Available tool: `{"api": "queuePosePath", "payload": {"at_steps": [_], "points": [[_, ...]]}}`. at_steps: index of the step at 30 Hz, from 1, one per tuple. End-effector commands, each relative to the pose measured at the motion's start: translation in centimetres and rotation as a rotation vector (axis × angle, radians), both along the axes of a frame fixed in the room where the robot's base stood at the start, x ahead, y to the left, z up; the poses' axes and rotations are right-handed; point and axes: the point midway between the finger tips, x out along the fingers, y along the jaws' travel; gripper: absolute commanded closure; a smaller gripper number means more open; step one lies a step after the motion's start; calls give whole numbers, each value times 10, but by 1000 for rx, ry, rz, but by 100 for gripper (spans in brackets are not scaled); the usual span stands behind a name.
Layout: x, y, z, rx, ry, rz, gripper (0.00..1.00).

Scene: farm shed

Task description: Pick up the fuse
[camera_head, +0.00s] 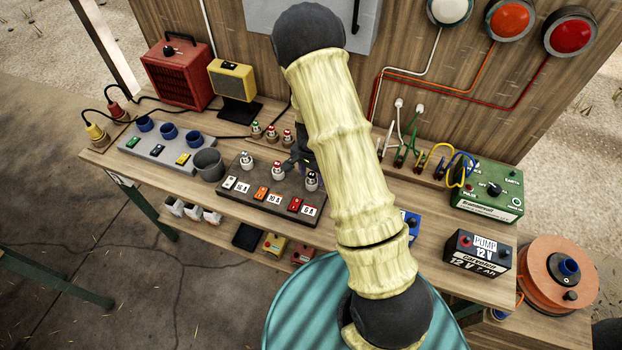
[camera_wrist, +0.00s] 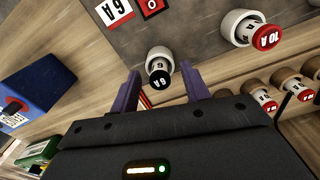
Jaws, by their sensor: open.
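A fuse with a black cap marked 6 A (camera_wrist: 160,78) stands in a round white holder on the grey fuse panel (camera_wrist: 200,50). My gripper (camera_wrist: 161,71) is open. Its two purple fingers lie on either side of the black cap in the wrist view, with a gap at each side. I cannot tell how deep the fingertips are along the fuse. In the head view my arm and wrist partly hide the gripper.
A red-capped 10 A fuse (camera_wrist: 262,35) stands to the right on the panel. More fuses in wooden holders (camera_wrist: 264,99) are nearby. A blue box (camera_wrist: 40,92) lies left. A grey cup (camera_head: 208,164) stands beside the panel.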

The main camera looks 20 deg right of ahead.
Motion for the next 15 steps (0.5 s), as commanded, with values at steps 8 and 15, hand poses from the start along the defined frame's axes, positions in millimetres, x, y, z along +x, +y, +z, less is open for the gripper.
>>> {"api": "queuePosePath", "payload": {"at_steps": [8,15], "points": [[0,0,0,0,0,0,99],[0,0,0,0,0,0,100]]}}
